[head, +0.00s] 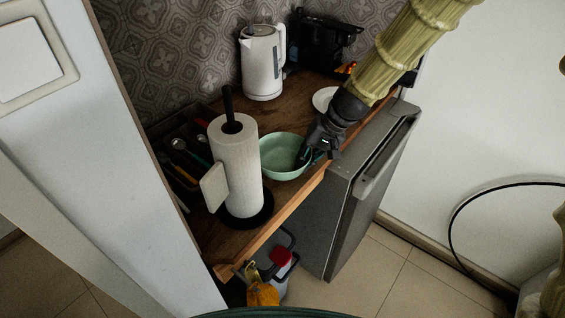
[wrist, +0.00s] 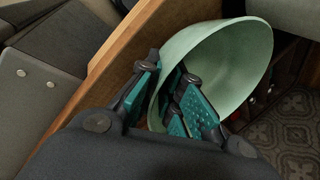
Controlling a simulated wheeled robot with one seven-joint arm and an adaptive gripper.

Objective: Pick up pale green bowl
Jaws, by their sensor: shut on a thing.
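The pale green bowl (head: 284,157) is on the wooden counter, between the paper towel roll and the counter's front edge in the head view. My gripper (head: 306,158) reaches down to the bowl's right rim. In the wrist view, the bowl (wrist: 232,58) fills the upper middle, and my gripper (wrist: 168,98) has its teal-padded fingers on either side of the bowl's near wall, shut on it. Whether the bowl's base touches the counter cannot be told.
A paper towel roll (head: 237,170) stands close left of the bowl. A white kettle (head: 263,62) and a white plate (head: 324,99) are behind. A cutlery tray (head: 180,160) lies at the left. A grey fridge (head: 345,215) stands below the counter's right end.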

